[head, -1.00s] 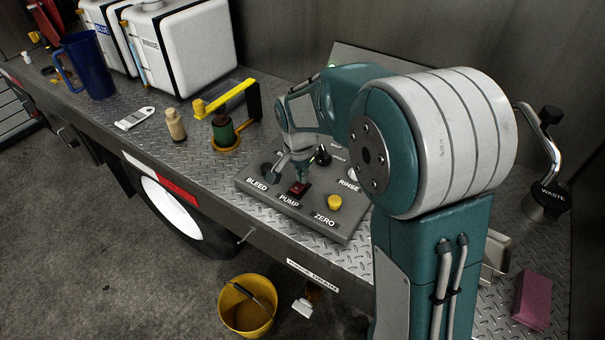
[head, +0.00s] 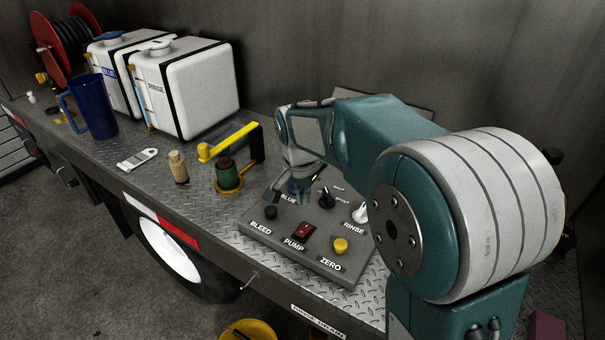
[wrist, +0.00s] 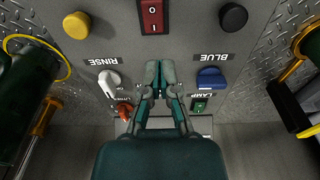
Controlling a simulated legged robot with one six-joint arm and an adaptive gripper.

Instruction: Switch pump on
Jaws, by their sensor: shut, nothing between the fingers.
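The pump switch is a red rocker (head: 304,231) above the PUMP label on the grey control panel (head: 275,236). In the wrist view the rocker (wrist: 152,17) shows at the top edge with its O and I marks; I cannot tell which side is pressed. My gripper (wrist: 160,72) is shut and empty, over the panel between the RINSE and BLUE knobs and apart from the rocker. In the head view my gripper (head: 298,194) is behind the rocker, partly hidden by my arm.
Near the rocker are a black BLEED knob (head: 270,213), a yellow ZERO button (head: 341,245), a white RINSE knob (head: 361,212) and a blue knob (wrist: 212,78). White tanks (head: 190,90) stand further back.

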